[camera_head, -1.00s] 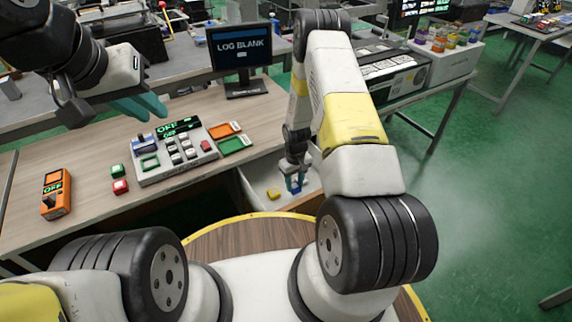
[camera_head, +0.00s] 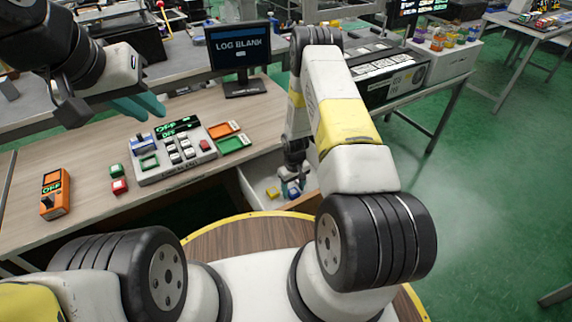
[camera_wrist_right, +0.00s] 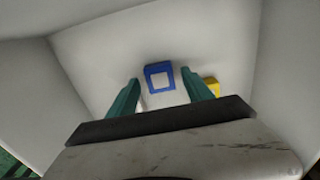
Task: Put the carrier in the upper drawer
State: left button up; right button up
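A small blue square piece with a white centre (camera_wrist_right: 159,77), which I take to be the carrier, is inside an open white drawer (camera_wrist_right: 90,55) under the desk. In the wrist view it lies between and just past the fingertips of my right gripper (camera_wrist_right: 160,82). The teal fingers are apart, with a gap on each side of it. In the head view my right gripper (camera_head: 293,183) is down in the drawer (camera_head: 255,190), small and partly hidden. My left gripper (camera_head: 138,106) hangs above the desk at the left, away from the drawer; its finger gap is unclear.
A yellow piece (camera_wrist_right: 212,86) lies in the drawer beside the right finger. On the desk (camera_head: 95,150) stand a button panel (camera_head: 172,152), an orange meter (camera_head: 55,193), red and green blocks, two small trays and a monitor (camera_head: 240,45). The drawer walls are close around the right gripper.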

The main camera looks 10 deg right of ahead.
jog(key=shift+r, duration=0.15)
notch_tip(320, 180, up, 12)
notch_tip(320, 180, up, 14)
jog(key=m+t, duration=0.1)
send_over(293, 191)
jog(key=s+r+m+t, duration=0.15)
jog(key=s+r, duration=0.25)
jog(key=r, duration=1)
jog(key=s+a+r+t+y, duration=0.1)
jog(key=s+r+t, duration=0.1)
jog(key=s+r, duration=0.6)
jog(key=s+a+r+t+y, duration=0.1)
jog(key=s+r, duration=0.7)
jog(key=s, duration=0.4)
jog(key=shift+s+a+r+m+t, duration=0.15)
jog(key=shift+a+r+m+t, duration=0.2)
jog(key=shift+m, duration=0.1)
jog(key=shift+d, duration=0.1)
